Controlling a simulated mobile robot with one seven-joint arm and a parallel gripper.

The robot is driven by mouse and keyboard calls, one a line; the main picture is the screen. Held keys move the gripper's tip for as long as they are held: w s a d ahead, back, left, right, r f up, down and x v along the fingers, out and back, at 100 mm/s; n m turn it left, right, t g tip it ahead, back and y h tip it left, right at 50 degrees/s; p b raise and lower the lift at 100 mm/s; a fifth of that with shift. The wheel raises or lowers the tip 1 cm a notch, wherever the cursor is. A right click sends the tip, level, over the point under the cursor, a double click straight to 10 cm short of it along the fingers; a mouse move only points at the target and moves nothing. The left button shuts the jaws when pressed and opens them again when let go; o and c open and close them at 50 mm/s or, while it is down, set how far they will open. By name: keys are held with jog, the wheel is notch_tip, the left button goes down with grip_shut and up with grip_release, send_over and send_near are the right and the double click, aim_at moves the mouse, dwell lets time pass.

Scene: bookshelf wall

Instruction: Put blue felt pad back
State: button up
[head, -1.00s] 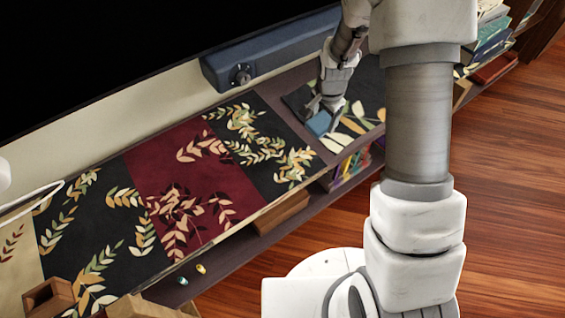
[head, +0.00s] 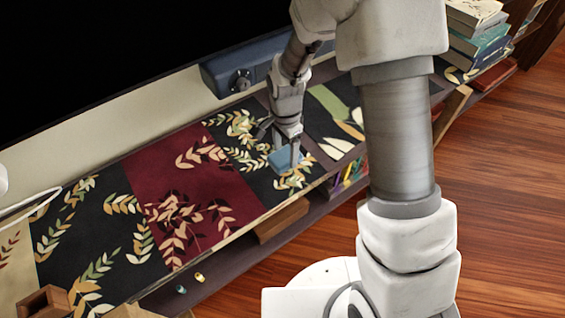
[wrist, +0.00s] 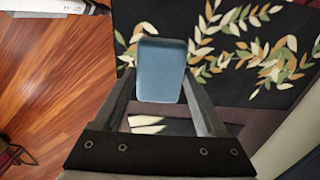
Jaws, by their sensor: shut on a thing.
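The blue felt pad (head: 287,160) is a small light-blue rounded rectangle. It also shows in the wrist view (wrist: 161,70), upright in the picture between the two fingers. My gripper (head: 285,150) is shut on the pad, with a finger on each side of it. In the head view the pad is over the right black panel of the leaf-patterned runner (head: 185,180). I cannot tell whether the pad touches the runner or hangs just above it.
A blue-grey box with a round knob (head: 241,80) stands at the back against the wall. Stacked books (head: 480,35) are at the upper right. A wooden box (head: 45,300) is at the lower left. Two small objects (head: 190,284) lie near the front edge. The runner's red middle is clear.

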aim_at(283, 156)
jog(key=shift+s+a+f, duration=0.1)
jog(key=shift+a+f, duration=0.25)
jog(key=shift+f, duration=0.1)
jog(key=shift+f+b, duration=0.4)
jog(key=shift+f, duration=1.4)
jog(key=shift+f, duration=0.1)
jog(key=o, duration=1.1)
jog(key=shift+o, duration=0.2)
